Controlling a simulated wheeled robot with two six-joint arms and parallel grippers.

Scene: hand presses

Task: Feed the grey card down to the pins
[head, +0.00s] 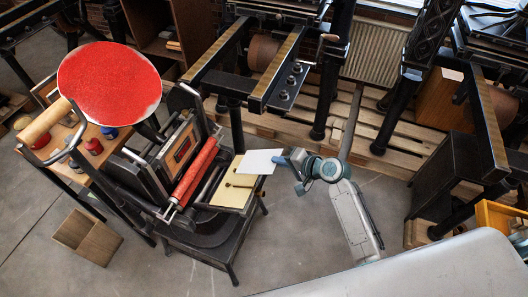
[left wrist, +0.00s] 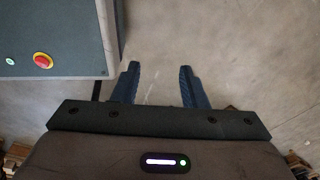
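The pale grey card (head: 260,161) is in the head view, over the far right corner of the press's feed bed. My right gripper (head: 281,161) is shut on the card's right edge. The card looks flat and sits above the bed, but its exact height is hard to judge. The bed carries a cream-yellow sheet (head: 222,196) with small dark parts (head: 240,185) on it; I cannot tell for sure whether these are the pins. The hand press (head: 180,150) has a red roller (head: 195,172) beside the bed. My left gripper (left wrist: 158,86) is open and empty above bare floor.
A large red ink disc (head: 108,84) tops the press. A wooden side table (head: 100,146) with ink pots stands left of it. Other presses and wooden pallets (head: 385,155) lie behind. A grey box with a red button (left wrist: 60,35) shows in the left wrist view.

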